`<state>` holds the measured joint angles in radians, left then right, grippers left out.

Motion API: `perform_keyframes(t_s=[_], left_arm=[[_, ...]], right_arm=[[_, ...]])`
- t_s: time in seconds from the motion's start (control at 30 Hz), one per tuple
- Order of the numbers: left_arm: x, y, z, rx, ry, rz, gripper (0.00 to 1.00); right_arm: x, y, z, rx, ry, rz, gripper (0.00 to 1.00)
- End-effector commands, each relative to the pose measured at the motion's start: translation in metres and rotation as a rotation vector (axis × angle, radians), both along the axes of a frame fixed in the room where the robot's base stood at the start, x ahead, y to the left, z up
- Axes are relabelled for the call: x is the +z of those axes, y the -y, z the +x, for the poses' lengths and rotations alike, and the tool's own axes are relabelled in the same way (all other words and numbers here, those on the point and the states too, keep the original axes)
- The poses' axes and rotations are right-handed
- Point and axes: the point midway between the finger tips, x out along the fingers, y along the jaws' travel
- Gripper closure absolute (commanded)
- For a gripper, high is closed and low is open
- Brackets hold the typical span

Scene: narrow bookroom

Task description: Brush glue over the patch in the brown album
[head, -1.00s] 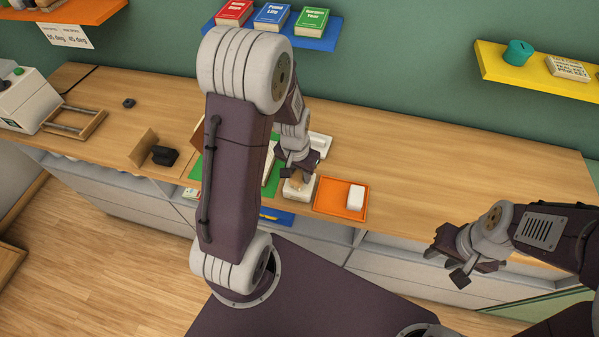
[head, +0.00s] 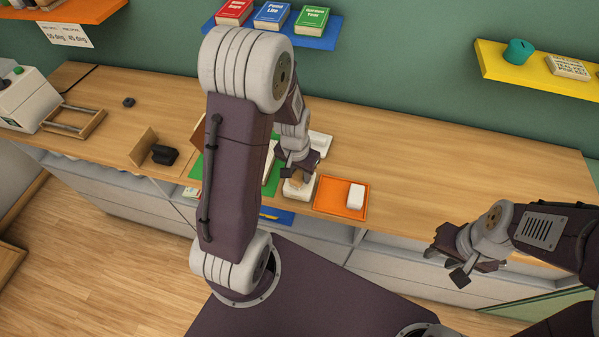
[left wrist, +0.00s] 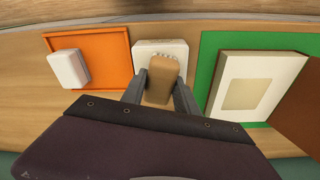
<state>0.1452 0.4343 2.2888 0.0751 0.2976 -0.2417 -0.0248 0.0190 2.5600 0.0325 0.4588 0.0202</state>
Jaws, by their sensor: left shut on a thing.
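My left gripper (head: 299,176) is shut on a brush with a tan wooden handle (left wrist: 162,80). It holds the brush at a small white pot (left wrist: 150,46), which also shows in the head view (head: 291,191); the bristles are hidden. The album lies open on a green mat (left wrist: 208,48), right of the pot in the left wrist view. Its cream page (left wrist: 278,69) bears a pale beige patch (left wrist: 243,93), and its brown cover (left wrist: 304,112) is beside it. In the head view my left arm hides most of the album. My right gripper (head: 447,265) is open and empty, off the counter's front.
An orange tray (head: 331,207) with a white block (head: 356,197) stands next to the pot. A white dish (head: 320,142) lies behind my left gripper. A dark object (head: 164,155) and a wooden frame (head: 73,121) are further left. The counter's right side is clear.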

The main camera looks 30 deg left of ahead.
Motion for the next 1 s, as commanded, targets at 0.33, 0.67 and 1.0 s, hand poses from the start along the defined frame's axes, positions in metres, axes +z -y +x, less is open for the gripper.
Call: perform_keyframes(t_s=[0.33,0.67,1.0], left_arm=[[-0.002,0.0,-0.002,0.0,-0.005,-0.001,0.96],[0.027,0.0,-0.001,0.0,-0.003,-0.001,0.96],[0.061,0.0,0.0,0.0,-0.001,0.0,0.96]], right_arm=[[0.0,0.0,0.0,0.0,0.0,0.0,0.64],[0.026,0.0,0.0,0.0,0.0,0.0,0.64],[0.058,0.0,0.0,0.0,0.0,0.0,0.64]])
